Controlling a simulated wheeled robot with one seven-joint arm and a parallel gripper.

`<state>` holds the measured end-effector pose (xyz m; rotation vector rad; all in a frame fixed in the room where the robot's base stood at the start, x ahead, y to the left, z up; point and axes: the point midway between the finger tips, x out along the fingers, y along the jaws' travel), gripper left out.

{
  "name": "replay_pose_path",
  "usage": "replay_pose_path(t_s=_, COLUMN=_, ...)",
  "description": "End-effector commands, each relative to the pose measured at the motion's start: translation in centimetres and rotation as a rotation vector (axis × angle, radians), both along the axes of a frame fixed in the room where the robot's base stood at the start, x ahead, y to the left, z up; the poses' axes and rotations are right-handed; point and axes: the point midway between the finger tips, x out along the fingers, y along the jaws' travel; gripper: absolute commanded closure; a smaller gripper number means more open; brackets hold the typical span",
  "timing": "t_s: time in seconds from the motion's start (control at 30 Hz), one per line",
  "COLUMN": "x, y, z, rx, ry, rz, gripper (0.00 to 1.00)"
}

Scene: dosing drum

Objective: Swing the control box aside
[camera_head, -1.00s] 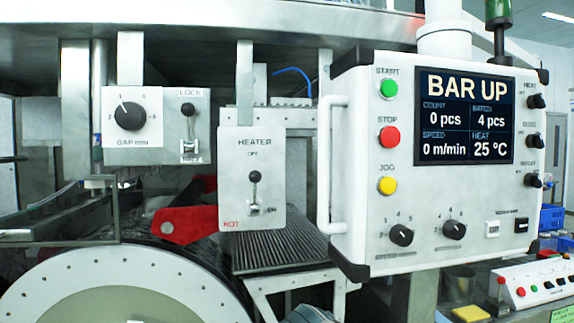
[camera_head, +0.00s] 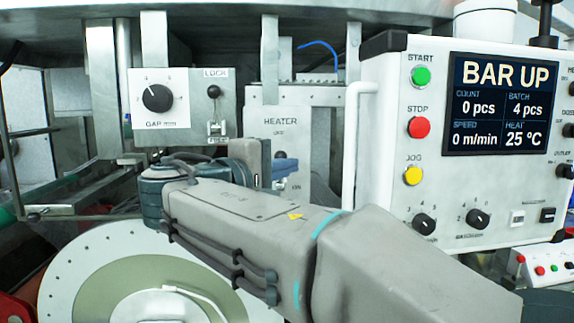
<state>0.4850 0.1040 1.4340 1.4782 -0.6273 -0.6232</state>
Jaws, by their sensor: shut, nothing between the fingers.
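The white control box (camera_head: 385,185) hangs at the right, its screen (camera_head: 502,102) reading "BAR UP". It has green, red and yellow buttons and dark knobs on its front. A white vertical bar handle (camera_head: 357,150) runs along its left side. My gripper (camera_head: 289,168) is left of this handle, in front of the heater panel (camera_head: 292,122). Its fingers are shut, point to the right and look empty. A gap shows in the picture between the fingertips and the handle. My wrist and forearm cross the lower middle and hide part of the heater panel and the box's lower edge.
A gap and lock panel (camera_head: 183,105) hangs left of the heater panel. A large pale drum disc (camera_head: 75,270) stands at lower left, partly behind my arm. A small button console (camera_head: 545,266) is at lower right. Metal brackets and a beam run overhead.

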Motion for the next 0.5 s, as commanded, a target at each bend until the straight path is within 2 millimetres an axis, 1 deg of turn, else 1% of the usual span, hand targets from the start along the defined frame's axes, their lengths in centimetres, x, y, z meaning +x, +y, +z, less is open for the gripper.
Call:
replay_pose_path(t_s=0.03, x=0.8, y=-0.9, z=0.3, rx=-0.001, ry=0.001, rz=-0.004, gripper=1.00)
replay_pose_path(t_s=0.3, x=4.8, y=-5.1, z=0.2, rx=-0.001, ry=0.004, rz=-0.004, gripper=1.00)
replay_pose_path(t_s=0.4, x=3.7, y=-6.3, z=0.2, rx=0.001, ry=0.001, rz=0.001, gripper=1.00)
replay_pose_path(t_s=0.5, x=3.1, y=-7.3, z=0.2, rx=0.001, ry=0.001, rz=0.000, gripper=1.00)
